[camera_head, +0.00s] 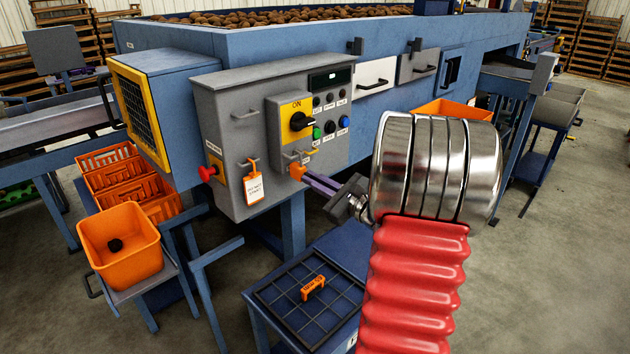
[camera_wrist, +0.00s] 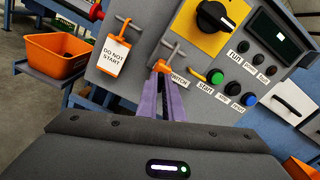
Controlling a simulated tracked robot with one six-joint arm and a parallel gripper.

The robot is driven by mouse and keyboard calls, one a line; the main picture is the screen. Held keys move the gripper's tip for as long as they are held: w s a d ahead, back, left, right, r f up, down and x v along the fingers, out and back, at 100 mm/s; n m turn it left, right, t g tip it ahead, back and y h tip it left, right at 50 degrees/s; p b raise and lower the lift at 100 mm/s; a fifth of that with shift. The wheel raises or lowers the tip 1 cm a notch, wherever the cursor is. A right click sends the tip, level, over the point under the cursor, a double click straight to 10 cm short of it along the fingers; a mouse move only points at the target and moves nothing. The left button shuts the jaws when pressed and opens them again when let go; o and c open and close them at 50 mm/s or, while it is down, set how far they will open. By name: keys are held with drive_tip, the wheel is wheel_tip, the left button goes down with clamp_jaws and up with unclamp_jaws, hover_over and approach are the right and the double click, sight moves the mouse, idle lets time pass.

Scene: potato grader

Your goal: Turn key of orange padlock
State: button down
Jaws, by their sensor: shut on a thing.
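My gripper (camera_head: 308,181) reaches in from the right to the front of the grey control box (camera_head: 225,140). In the wrist view its two purple fingers (camera_wrist: 163,80) are shut on a small orange piece, which looks like the orange padlock (camera_head: 297,171). It sits at the metal hasp (camera_head: 296,155) just below the black ON switch (camera_head: 299,121); the wrist view shows the orange piece (camera_wrist: 161,66) between the fingertips. No key can be made out; the fingers hide part of the piece. A DO NOT START tag (camera_head: 254,189) hangs from another hasp to the left.
A red knob (camera_head: 207,173) sticks out at the box's left. Green and blue buttons (camera_head: 343,122) are right of the switch. Below, an orange item (camera_head: 313,287) lies on a dark gridded tabletop (camera_head: 275,293). An orange bin (camera_head: 121,246) stands at the lower left.

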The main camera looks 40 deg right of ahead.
drive_tip(key=n, duration=1.3)
drive_tip(key=shift+a+f, duration=0.15)
drive_tip(key=shift+f, duration=0.05)
drive_tip(key=shift+n, duration=0.4)
drive_tip(key=c, duration=1.9)
unclamp_jaws()
drive_tip(key=shift+s, duration=0.1)
drive_tip(key=s, duration=1.3)
drive_tip(key=shift+s+d, duration=0.2)
drive_tip(key=shift+s, duration=0.1)
